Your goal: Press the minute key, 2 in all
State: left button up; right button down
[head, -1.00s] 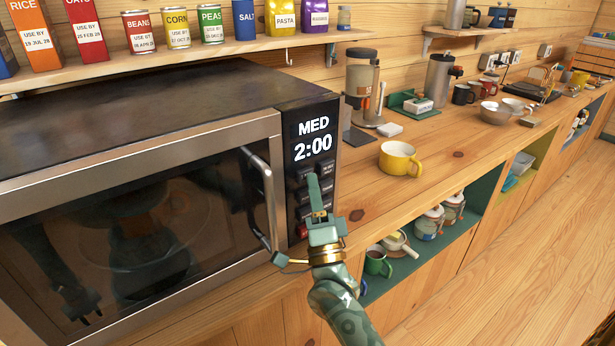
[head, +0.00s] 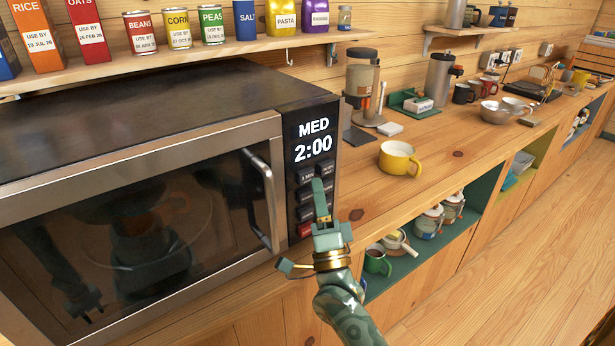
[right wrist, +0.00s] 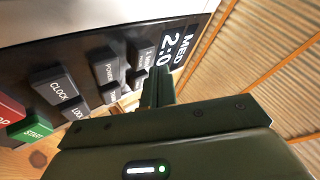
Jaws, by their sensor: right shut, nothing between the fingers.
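The microwave's control panel (head: 293,132) carries a lit display (head: 313,141) reading MED 2:00. The minute key (head: 306,177) is the dark key at the upper left of the keypad, below the display; it also shows in the right wrist view (right wrist: 146,54). My right gripper (head: 319,186) is shut and empty, its fingertips in front of the upper keys, just below and right of the minute key. They look slightly apart from the panel, but contact is hard to judge. In the right wrist view the fingers partly hide the panel. My left gripper is not in view.
Other dark keys, including POWER (right wrist: 107,71) and CLOCK (right wrist: 58,88), sit near a green START key (right wrist: 30,130) and a red key (head: 305,230). The door handle (head: 262,200) stands out left of the panel. A yellow mug (head: 396,160) is on the counter to the right.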

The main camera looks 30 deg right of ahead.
jog(key=s, duration=0.1)
jog(key=s+p, duration=0.1)
jog(key=s, duration=0.1)
jog(key=s+p, duration=0.1)
jog(key=s, duration=0.1)
jog(key=shift+d, duration=0.3)
dwell(0.6)
